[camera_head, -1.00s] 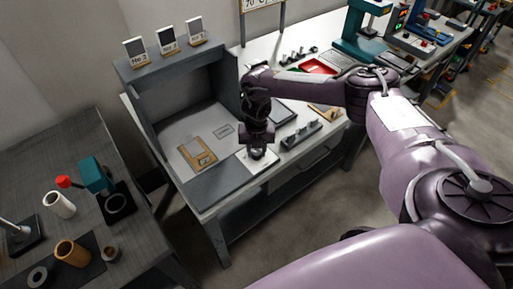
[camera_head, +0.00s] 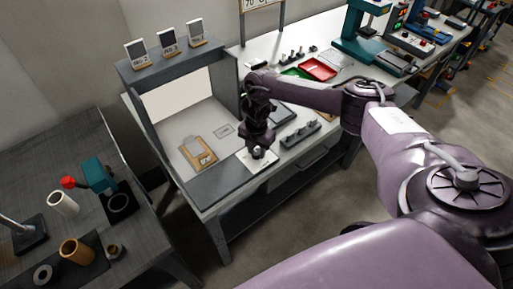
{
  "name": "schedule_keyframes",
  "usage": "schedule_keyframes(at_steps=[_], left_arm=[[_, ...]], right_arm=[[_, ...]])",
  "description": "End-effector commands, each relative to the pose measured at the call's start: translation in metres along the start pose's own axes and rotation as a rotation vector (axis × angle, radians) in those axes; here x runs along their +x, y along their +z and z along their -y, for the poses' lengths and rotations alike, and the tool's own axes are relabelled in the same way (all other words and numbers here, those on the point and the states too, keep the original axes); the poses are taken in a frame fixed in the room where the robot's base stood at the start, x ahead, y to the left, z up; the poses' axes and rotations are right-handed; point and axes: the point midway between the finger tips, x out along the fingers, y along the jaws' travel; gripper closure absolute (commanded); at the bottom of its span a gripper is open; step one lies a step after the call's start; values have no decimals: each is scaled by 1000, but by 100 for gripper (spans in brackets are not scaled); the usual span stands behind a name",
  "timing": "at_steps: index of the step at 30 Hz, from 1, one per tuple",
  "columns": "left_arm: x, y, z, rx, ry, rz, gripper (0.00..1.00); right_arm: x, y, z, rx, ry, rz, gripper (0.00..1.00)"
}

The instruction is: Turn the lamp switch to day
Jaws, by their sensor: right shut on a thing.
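The lamp switch is a dark round knob (camera_head: 257,153) on a white plate (camera_head: 266,163) at the front right of the grey viewing booth (camera_head: 178,70). My right gripper (camera_head: 257,147) points down over the plate, shut on the knob, and hides most of it. The knob's pointer and any day mark are too small or covered to read. The inside back wall of the booth looks bright and cream-white. My left gripper is out of view.
A clipboard-like wooden board (camera_head: 198,152) lies on the booth floor. A dark block with several pegs (camera_head: 300,134) stands right of the gripper. Red (camera_head: 318,69) and green (camera_head: 296,73) trays lie behind my arm. A side table (camera_head: 60,180) holds cups and a lamp.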

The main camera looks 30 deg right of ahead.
Motion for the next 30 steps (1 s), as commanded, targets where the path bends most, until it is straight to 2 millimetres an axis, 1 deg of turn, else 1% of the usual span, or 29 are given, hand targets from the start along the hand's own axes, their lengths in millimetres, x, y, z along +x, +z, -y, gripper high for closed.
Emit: schedule_keyframes(at_steps=[11,12,16,25,28,30], left_arm=[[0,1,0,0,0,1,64],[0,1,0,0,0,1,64],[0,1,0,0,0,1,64],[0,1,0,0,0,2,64],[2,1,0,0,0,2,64],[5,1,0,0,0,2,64]], right_arm=[[-2,2,-1,4,4,4,90],[-2,2,-1,4,4,4,63],[-1,1,-1,3,3,3,46],[-2,0,-1,2,2,1,46],[-11,1,-1,2,5,2,46],[-21,2,-2,2,6,2,46]])
